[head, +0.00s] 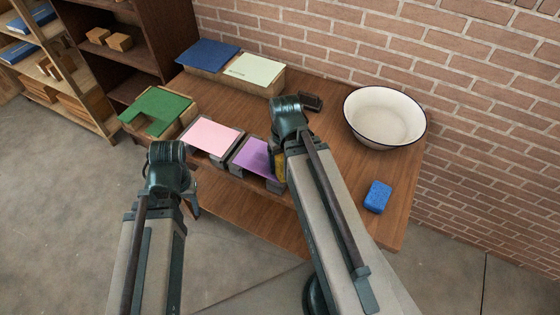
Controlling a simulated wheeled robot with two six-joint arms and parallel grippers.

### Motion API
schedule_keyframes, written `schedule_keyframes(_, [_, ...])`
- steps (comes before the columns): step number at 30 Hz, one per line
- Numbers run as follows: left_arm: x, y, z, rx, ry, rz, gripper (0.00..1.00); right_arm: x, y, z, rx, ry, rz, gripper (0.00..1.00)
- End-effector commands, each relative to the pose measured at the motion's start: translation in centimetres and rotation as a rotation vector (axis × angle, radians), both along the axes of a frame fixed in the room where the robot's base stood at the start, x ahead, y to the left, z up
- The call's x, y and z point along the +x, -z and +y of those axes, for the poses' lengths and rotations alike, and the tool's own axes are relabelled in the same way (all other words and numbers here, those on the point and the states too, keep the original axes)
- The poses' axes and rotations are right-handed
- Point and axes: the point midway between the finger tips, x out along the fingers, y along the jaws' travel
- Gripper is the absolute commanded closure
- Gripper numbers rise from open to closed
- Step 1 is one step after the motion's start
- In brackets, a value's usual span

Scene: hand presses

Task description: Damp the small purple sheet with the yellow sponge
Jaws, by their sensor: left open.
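The small purple sheet (253,158) lies flat on a grey block at the front edge of the table. The yellow sponge (280,168) shows as a narrow strip at the sheet's right side, mostly hidden by my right arm. My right gripper (276,162) points down there, with the sponge between its dark fingers; whether the sponge touches the sheet is hard to tell. My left gripper (192,200) is open and empty, in front of the table, below the pink sheet (213,136).
A white bowl (385,118) stands at the back right of the table (330,130). A blue sponge (377,196) lies at the right. A dark brush (311,102) lies behind my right gripper.

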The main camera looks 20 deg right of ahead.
Motion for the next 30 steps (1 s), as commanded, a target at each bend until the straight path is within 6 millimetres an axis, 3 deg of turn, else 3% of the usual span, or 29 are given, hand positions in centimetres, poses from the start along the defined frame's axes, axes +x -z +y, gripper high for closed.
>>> schedule_keyframes(8, [0.0,-0.1,0.0,0.000,0.000,0.000,0.50,0.1,-0.1,0.1,-0.002,0.001,0.002,0.69])
schedule_keyframes(21, [0.0,0.1,0.0,0.000,0.000,0.000,0.50,2.8,0.1,2.1,-0.001,-0.001,0.001,0.69])
schedule_keyframes(30, [0.0,0.1,0.0,0.000,0.000,0.000,0.50,3.2,0.1,2.5,0.000,0.000,-0.001,0.69])
